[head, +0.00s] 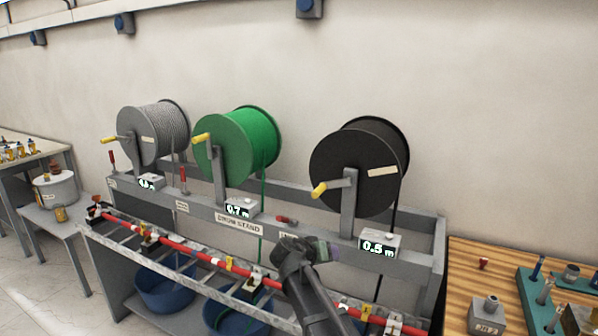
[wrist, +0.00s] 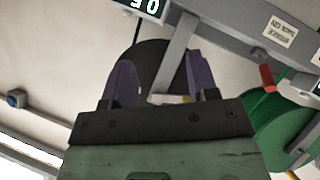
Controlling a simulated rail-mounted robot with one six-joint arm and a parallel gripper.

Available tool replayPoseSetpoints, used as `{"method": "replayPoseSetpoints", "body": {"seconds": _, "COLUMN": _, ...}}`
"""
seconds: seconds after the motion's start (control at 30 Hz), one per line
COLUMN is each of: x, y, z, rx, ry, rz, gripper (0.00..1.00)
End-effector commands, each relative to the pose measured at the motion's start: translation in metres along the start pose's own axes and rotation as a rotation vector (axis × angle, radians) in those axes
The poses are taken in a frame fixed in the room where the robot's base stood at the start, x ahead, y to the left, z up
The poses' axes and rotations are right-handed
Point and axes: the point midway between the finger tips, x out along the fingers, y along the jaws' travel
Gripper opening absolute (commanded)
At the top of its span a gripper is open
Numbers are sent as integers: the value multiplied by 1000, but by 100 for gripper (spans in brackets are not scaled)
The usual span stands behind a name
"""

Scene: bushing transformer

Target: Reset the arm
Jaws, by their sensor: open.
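My dark arm reaches up from the bottom of the head view, and my gripper (head: 322,250) is in front of the drum stand (head: 190,208), left of the 0.5 m counter (head: 380,243). In the wrist view my gripper (wrist: 158,76) shows two purple fingers spread apart with nothing held between them. The black drum (head: 340,170) shows behind the fingers in the wrist view (wrist: 150,60), apart from them as far as I can tell. In the head view the fingers are small and partly hidden by the wrist.
A green drum (head: 237,145) and a grey drum (head: 152,133) stand to the left, with yellow cranks. A rail with red rods (head: 200,256) runs below, above blue tubs (head: 165,290). A wooden bench (head: 462,262) is at right. Open wall lies above the drums.

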Motion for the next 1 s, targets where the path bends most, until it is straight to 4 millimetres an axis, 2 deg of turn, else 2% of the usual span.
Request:
{"method": "replayPoseSetpoints", "body": {"seconds": 0.03, "x": -3, "y": 22, "z": 51, "rx": -65, "ry": -148, "rz": -50, "gripper": 54}}
{"method": "replayPoseSetpoints", "body": {"seconds": 0.13, "x": -19, "y": 50, "z": 144, "rx": -205, "ry": -450, "rz": -251, "gripper": 54}}
{"method": "replayPoseSetpoints", "body": {"seconds": 0.2, "x": -40, "y": 67, "z": 200, "rx": -262, "ry": -612, "rz": -434, "gripper": 54}}
{"method": "replayPoseSetpoints", "body": {"seconds": 0.3, "x": -70, "y": 89, "z": 254, "rx": -240, "ry": -753, "rz": -648, "gripper": 54}}
{"method": "replayPoseSetpoints", "body": {"seconds": 0.33, "x": -75, "y": 96, "z": 265, "rx": -204, "ry": -779, "rz": -681, "gripper": 54}}
{"method": "replayPoseSetpoints", "body": {"seconds": 0.4, "x": -72, "y": 112, "z": 276, "rx": -146, "ry": -799, "rz": -686, "gripper": 54}}
{"method": "replayPoseSetpoints", "body": {"seconds": 0.5, "x": -61, "y": 119, "z": 274, "rx": -121, "ry": -806, "rz": -671, "gripper": 54}}
{"method": "replayPoseSetpoints", "body": {"seconds": 1.0, "x": -61, "y": 118, "z": 272, "rx": -121, "ry": -803, "rz": -668, "gripper": 54}}
